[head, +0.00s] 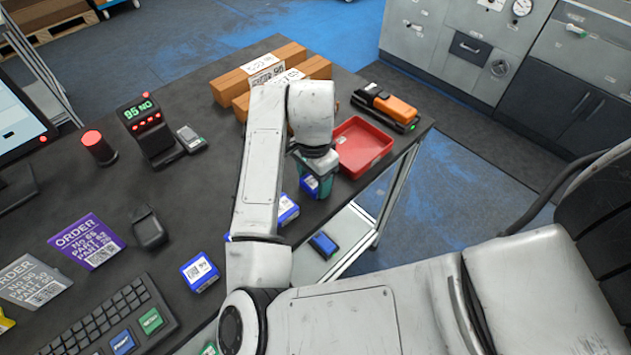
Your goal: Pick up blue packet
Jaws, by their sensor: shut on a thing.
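My gripper (314,182) is at the table's front edge, left of the red tray, and is shut on a blue packet (309,185). The packet shows as a small blue and white patch beside the teal fingers; the rest of it is hidden. I cannot tell whether it is clear of the table. Another blue packet (288,209) with a white label lies just below and left of my gripper, partly behind my arm. A further blue packet (199,271) lies nearer the keyboard, its label facing up.
Cardboard boxes (262,72) stand behind my arm. A black display device (149,130), order cards (87,241) and a keyboard (109,318) are at left. A blue item (323,243) lies on the lower shelf.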

